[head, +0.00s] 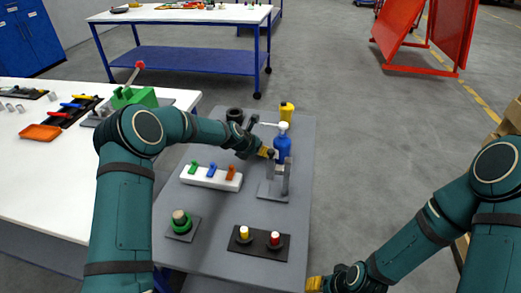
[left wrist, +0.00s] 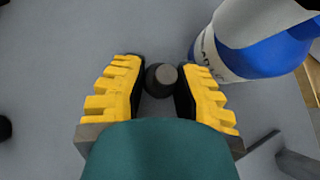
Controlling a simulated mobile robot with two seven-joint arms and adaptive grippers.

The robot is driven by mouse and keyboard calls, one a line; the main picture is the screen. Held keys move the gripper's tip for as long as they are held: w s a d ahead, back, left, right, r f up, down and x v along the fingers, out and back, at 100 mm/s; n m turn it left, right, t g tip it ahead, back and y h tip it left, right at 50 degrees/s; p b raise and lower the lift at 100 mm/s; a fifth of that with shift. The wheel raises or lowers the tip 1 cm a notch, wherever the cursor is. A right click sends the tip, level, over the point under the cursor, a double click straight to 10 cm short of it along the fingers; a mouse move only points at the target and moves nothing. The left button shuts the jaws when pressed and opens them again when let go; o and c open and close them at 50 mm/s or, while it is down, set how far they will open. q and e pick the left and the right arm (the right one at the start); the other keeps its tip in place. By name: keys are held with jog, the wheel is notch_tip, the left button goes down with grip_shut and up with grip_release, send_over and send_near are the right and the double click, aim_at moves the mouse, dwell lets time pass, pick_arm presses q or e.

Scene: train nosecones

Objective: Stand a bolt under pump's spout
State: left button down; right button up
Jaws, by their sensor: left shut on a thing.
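The pump is a blue bottle (head: 283,150) with a white top and a spout (head: 269,124) pointing left; its white-and-blue side also shows at the right in the left wrist view (left wrist: 265,45). My left gripper (head: 265,152) is just left of the bottle, low under the spout side. In the left wrist view, its yellow fingers (left wrist: 160,75) are shut on a dark grey round-topped piece, seemingly the bolt (left wrist: 161,79). The bolt is seen from above, apart from the bottle; whether it touches the table is unclear. My right gripper (head: 316,284) is at the bottom edge, its opening unclear.
A grey bracket (head: 273,190) with uprights stands in front of the bottle. A yellow bottle (head: 287,111) and a black round part (head: 234,115) are behind. A white rack (head: 211,177) with coloured pieces, a green-ringed part (head: 181,222) and a black tray (head: 259,249) occupy the grey tabletop (head: 215,250).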

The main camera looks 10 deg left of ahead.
pick_arm(q)
jog(key=shift+r, duration=0.15)
jog(key=shift+f, duration=0.5)
